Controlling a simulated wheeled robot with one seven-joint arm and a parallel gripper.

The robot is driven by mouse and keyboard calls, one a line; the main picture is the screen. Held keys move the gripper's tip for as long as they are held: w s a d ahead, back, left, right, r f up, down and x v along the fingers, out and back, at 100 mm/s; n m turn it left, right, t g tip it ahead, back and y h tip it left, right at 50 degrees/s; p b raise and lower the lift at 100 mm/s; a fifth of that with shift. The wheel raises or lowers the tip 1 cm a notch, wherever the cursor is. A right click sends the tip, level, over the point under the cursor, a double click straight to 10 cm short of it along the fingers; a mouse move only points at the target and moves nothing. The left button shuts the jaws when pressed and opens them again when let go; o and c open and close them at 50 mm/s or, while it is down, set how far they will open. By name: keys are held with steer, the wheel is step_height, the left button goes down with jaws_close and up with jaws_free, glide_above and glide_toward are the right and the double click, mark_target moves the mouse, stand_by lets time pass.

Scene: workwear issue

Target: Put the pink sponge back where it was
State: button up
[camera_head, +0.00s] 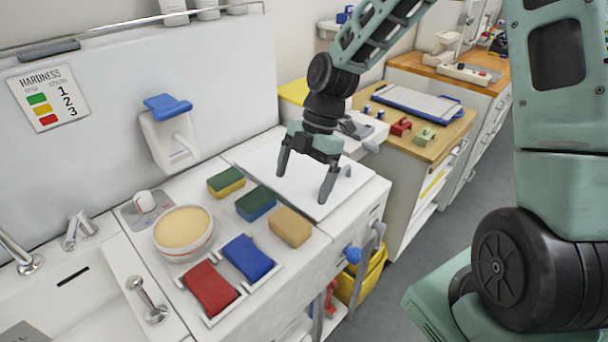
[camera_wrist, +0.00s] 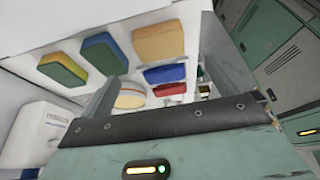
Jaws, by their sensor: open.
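I can make out no pink sponge in either view. My gripper (camera_head: 301,187) is open and empty, fingers pointing down over a white board (camera_head: 258,160) at the counter's right end. Near it are a tan sponge (camera_head: 290,227), a blue and green sponge (camera_head: 256,203) and a green and yellow sponge (camera_head: 226,183). A red sponge-like block (camera_head: 210,288) and a blue one (camera_head: 248,257) lie in a white tray (camera_head: 234,308) at the front. The wrist view shows the tan sponge (camera_wrist: 158,42), the blue and green sponge (camera_wrist: 104,54) and the green and yellow sponge (camera_wrist: 62,69).
A round tub with a yellowish top (camera_head: 184,231) stands left of the sponges, near the sink (camera_head: 70,300). A wall holder with a blue top (camera_head: 167,130) and a hardness chart (camera_head: 48,97) are behind. A wooden-topped cabinet (camera_head: 440,133) stands to the right.

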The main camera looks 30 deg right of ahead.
steer(key=s+a+r+m+h, duration=0.1)
steer(key=s+a+r+m, duration=0.1)
steer(key=s, duration=0.5)
steer(key=s+a+r+m+t+h, duration=0.1)
steer(key=s+a+r+m, duration=0.2)
steer(key=s+a+m, duration=0.2)
steer(key=s+a+r+m+h, duration=0.1)
steer(key=s+a+r+m, duration=0.1)
steer(key=s+m, duration=0.4)
steer(key=s+a, duration=0.1)
steer(key=s, duration=0.2)
steer(key=shift+s+a+r+m+h, duration=0.2)
steer(key=shift+r+m+h, duration=0.05)
steer(key=shift+m+h, duration=0.15)
